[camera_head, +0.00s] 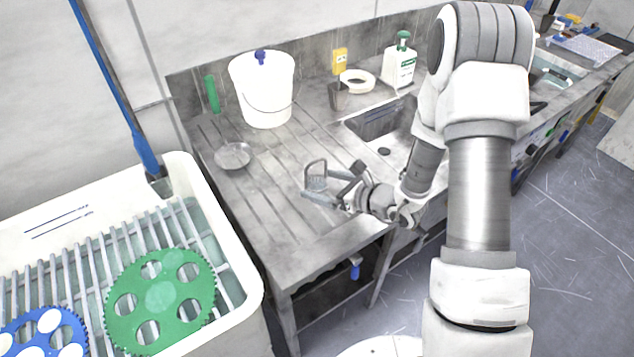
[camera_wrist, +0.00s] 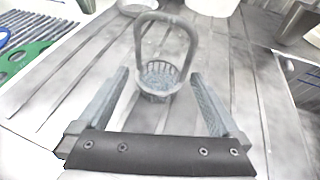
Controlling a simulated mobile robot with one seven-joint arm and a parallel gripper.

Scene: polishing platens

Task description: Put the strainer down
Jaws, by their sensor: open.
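The strainer (camera_wrist: 160,80) is a small grey mesh basket with a tall looped handle. In the wrist view it stands on the grooved metal drainboard (camera_wrist: 65,85), ahead of and between the fingers of my gripper (camera_wrist: 162,95). The fingers are open, with a gap on both sides of the basket. In the head view the strainer (camera_head: 316,177) is on the drainboard just left of my gripper (camera_head: 335,185). Its handle points up. Whether the basket's base fully touches the board is hard to tell.
A glass dish (camera_head: 234,156) and a white bucket (camera_head: 264,90) stand on the drainboard behind. The sink basin (camera_head: 380,122) lies to the right. A white tub (camera_head: 250,275) with a green toothed disc (camera_head: 160,297) is at left. The drainboard's front left is clear.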

